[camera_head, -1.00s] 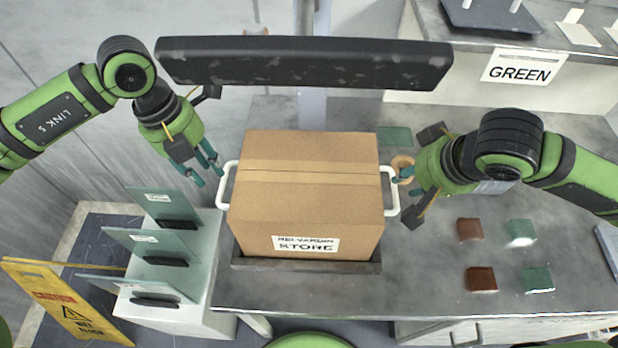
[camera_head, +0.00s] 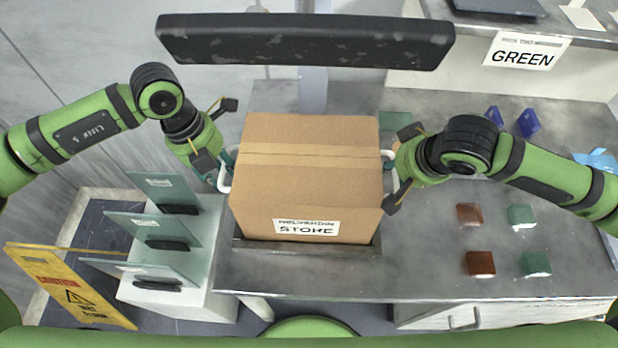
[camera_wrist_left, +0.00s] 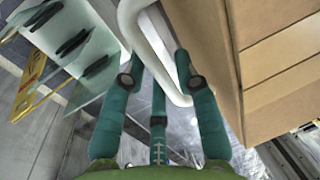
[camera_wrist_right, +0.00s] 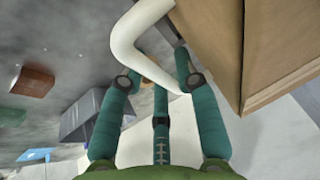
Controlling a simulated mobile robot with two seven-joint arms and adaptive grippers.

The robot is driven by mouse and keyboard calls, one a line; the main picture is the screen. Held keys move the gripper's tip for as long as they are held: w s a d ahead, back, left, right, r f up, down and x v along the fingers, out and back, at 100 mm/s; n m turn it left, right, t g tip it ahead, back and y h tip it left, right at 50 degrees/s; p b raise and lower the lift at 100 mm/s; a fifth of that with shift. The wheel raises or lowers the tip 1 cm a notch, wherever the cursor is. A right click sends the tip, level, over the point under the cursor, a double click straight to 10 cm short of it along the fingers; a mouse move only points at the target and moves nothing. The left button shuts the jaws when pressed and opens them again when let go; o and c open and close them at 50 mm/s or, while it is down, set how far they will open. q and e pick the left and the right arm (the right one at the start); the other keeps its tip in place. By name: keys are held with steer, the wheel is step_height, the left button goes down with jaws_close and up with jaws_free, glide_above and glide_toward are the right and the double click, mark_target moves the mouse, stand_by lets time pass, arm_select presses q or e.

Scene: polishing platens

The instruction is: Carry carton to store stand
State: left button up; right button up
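The brown carton (camera_head: 306,180) with a STORE label sits upright in a low dark tray (camera_head: 300,247) on the grey table. It has a white handle on each side. My left gripper (camera_head: 224,170) is at the left handle; in the left wrist view its spread fingers (camera_wrist_left: 160,70) straddle the white handle (camera_wrist_left: 150,45) with gaps beside it. My right gripper (camera_head: 392,175) is at the right handle; in the right wrist view its spread fingers (camera_wrist_right: 160,70) lie around the white handle (camera_wrist_right: 130,40). Both look open. I cannot identify the store stand.
Glass panels (camera_head: 155,230) stand in a rack left of the table, near a yellow caution sign (camera_head: 70,290). Red blocks (camera_head: 480,263) and green blocks (camera_head: 536,262) lie right of the carton. A GREEN sign (camera_head: 525,50) hangs at the back. A dark bar (camera_head: 300,38) spans behind the carton.

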arm_select(q)
jaws_close()
arm_select(e)
jaws_close()
arm_select(q)
steer(key=shift+w+r, duration=0.15)
steer(key=shift+r, duration=0.05)
arm_select(e)
steer(key=shift+w+r, duration=0.2)
steer(key=shift+r, duration=0.05)
arm_select(q)
steer(key=shift+w+r, duration=0.1)
arm_select(e)
steer(key=shift+r, duration=0.1)
